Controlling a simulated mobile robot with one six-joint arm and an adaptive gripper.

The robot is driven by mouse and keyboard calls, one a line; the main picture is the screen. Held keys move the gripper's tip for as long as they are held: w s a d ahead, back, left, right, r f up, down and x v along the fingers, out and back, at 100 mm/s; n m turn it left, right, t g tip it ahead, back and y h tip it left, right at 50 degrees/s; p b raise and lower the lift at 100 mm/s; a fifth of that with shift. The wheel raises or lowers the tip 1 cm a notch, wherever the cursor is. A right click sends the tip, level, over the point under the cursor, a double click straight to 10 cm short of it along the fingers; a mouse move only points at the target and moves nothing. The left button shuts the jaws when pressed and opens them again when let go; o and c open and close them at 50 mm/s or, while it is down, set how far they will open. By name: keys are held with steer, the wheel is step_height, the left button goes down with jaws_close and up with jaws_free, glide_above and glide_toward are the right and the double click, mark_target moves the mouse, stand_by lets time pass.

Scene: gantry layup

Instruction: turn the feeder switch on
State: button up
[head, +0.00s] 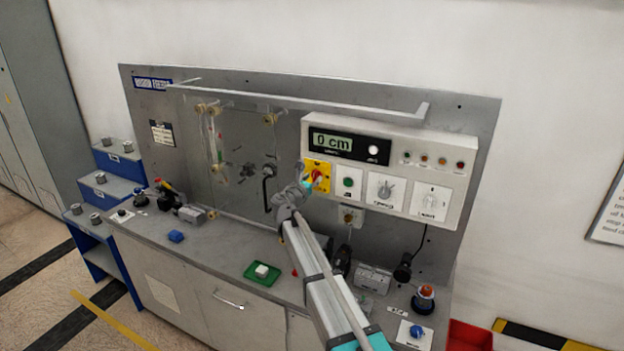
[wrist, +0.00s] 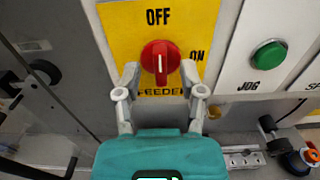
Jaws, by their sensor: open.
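The feeder switch is a red rotary knob (wrist: 161,58) on a yellow plate (wrist: 115,40) marked OFF at the top, ON at the right and FEEDER below. Its pale pointer line stands upright, towards OFF. In the head view the yellow plate (head: 311,165) is at the left end of the control panel, with the red knob (head: 317,175) partly hidden by my gripper (head: 306,184). In the wrist view my gripper (wrist: 160,72) is open, with one fingertip on each side of the knob's lower part. I cannot tell whether the fingers touch it.
A green JOG button (wrist: 269,55) sits right of the plate, with more dials beyond it. A display (head: 343,143) above reads 0 cm. A metal rail (head: 300,103) runs over the panel. A green tray (head: 262,274) with a white block lies on the bench.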

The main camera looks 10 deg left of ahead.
steer(key=shift+w+d, duration=0.1)
steer(key=shift+w, duration=0.2)
jaws_close()
steer(key=shift+w, duration=0.1)
